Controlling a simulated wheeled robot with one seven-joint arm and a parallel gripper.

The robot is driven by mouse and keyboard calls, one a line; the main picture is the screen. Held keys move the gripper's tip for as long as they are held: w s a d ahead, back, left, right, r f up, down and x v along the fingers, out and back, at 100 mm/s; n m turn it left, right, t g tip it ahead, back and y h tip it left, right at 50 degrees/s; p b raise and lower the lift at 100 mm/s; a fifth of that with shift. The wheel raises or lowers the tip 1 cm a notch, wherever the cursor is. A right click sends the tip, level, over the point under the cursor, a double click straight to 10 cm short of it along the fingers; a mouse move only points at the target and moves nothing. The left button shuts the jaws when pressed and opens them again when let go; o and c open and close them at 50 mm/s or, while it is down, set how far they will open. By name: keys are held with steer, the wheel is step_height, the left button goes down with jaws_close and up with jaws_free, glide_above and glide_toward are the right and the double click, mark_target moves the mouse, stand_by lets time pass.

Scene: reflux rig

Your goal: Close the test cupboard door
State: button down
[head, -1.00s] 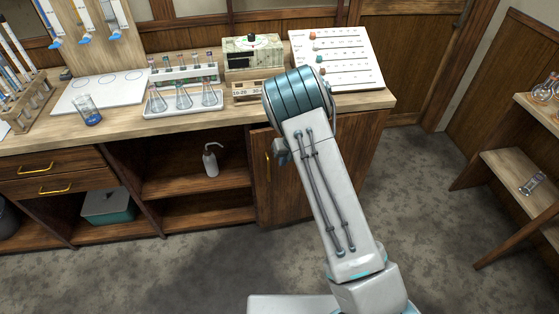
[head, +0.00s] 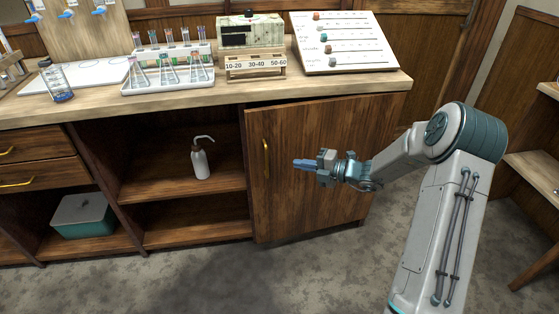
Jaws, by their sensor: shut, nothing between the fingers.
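The test cupboard door (head: 315,200) is a brown wooden panel under the right part of the bench, with an upright brass handle (head: 266,158) near its left edge. A thin dark strip shows along its top edge. The door looks shut or nearly shut; I cannot tell whether a small gap is left. My gripper (head: 296,164) is in front of the door, to the right of the handle, with its blue fingers pointing left. It is shut and empty. I cannot tell whether the fingers touch the door.
Open shelves left of the door hold a white wash bottle (head: 200,160) and a teal lidded box (head: 83,216). Flask tray (head: 168,84), labelled wooden rack (head: 255,66) and white sloped board (head: 343,42) stand on the bench (head: 225,95). The floor (head: 300,275) before the door is clear.

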steer(key=w+a+b, duration=0.2)
steer(key=w+a+t+b, duration=0.1)
steer(key=w+a+b, duration=0.1)
steer(key=w, duration=0.1)
steer(key=w+a+r+m+t+y+b, duration=0.1)
steer(key=w+a+b, duration=0.1)
steer(key=shift+w+a, duration=0.35)
steer(key=shift+a, duration=0.05)
steer(key=shift+w+a+b, duration=0.2)
steer(key=shift+w+b, duration=0.2)
steer(key=shift+w, duration=0.3)
